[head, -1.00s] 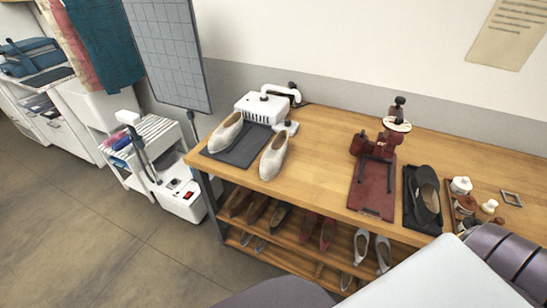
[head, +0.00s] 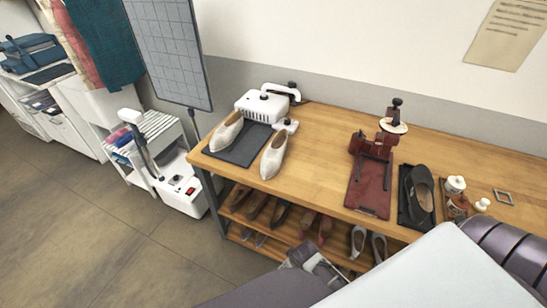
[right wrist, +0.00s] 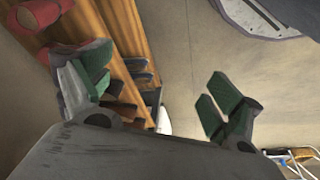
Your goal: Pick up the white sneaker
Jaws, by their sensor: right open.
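Two off-white slip-on shoes are on the wooden bench in the head view. The left shoe (head: 227,132) rests on a dark mat (head: 238,152), and the right shoe (head: 273,156) sits at the mat's right edge. I cannot tell which one is meant by the white sneaker. My right gripper (head: 318,264) is low in front of the bench, beside the lower shelves and apart from both shoes. In the right wrist view this gripper (right wrist: 158,92) is open and empty, its green-padded fingers wide apart. My left gripper is not in view.
A white machine (head: 262,104) stands behind the shoes. A dark red stand (head: 370,185) and a dark shoe (head: 421,190) are further right on the bench. Several shoes fill the shelves (head: 290,232) below.

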